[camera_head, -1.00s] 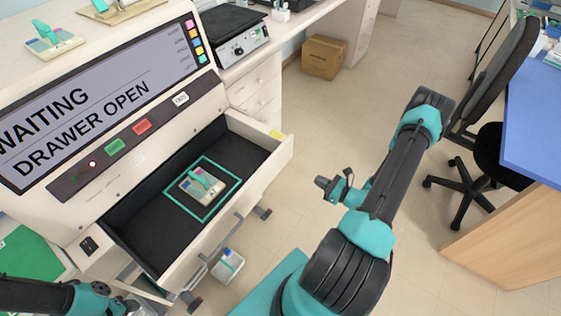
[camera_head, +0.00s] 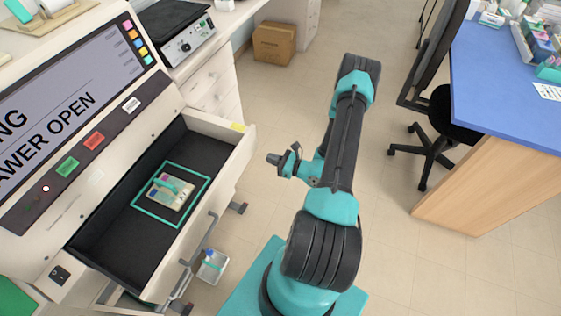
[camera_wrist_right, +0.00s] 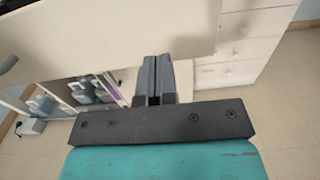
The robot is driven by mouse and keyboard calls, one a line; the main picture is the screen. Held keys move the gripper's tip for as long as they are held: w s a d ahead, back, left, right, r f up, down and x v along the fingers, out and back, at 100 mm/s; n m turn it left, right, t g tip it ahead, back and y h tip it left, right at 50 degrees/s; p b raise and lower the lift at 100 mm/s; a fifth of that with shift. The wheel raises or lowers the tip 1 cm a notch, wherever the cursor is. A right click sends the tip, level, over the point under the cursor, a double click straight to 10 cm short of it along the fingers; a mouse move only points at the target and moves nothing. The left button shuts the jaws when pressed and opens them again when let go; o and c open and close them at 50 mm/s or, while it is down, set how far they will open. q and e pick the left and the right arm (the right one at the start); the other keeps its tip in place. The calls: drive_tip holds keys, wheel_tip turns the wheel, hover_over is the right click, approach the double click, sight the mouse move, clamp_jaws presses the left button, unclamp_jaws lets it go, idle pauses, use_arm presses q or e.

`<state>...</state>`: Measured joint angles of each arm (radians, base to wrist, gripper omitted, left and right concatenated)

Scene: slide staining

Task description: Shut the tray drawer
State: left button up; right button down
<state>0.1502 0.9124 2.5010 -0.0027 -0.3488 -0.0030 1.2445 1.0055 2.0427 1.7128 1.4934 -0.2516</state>
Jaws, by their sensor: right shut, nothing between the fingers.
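The tray drawer (camera_head: 200,205) of the white machine stands open in the head view. Inside, a small rack of slides (camera_head: 168,192) sits within a teal outline on the dark drawer floor. The drawer's front panel has a bar handle on its outer face. My right gripper (camera_head: 272,158) is shut and empty, out to the right of the drawer front, with a gap seen between them in the head view. In the right wrist view, the closed fingers (camera_wrist_right: 155,80) point toward the pale drawer front (camera_wrist_right: 120,35). My left gripper is not in view.
The machine's screen (camera_head: 60,100) reads in part "AWER OPEN". A hotplate-like device (camera_head: 187,42) stands on the back counter. A cardboard box (camera_head: 274,42) is on the floor behind. A chair (camera_head: 440,110) and a blue-topped desk (camera_head: 510,80) stand right.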

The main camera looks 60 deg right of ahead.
sight(248, 150)
drive_tip(key=w, duration=0.2)
drive_tip(key=w+a, duration=0.1)
drive_tip(key=w, duration=0.5)
drive_tip(key=shift+a, duration=0.25)
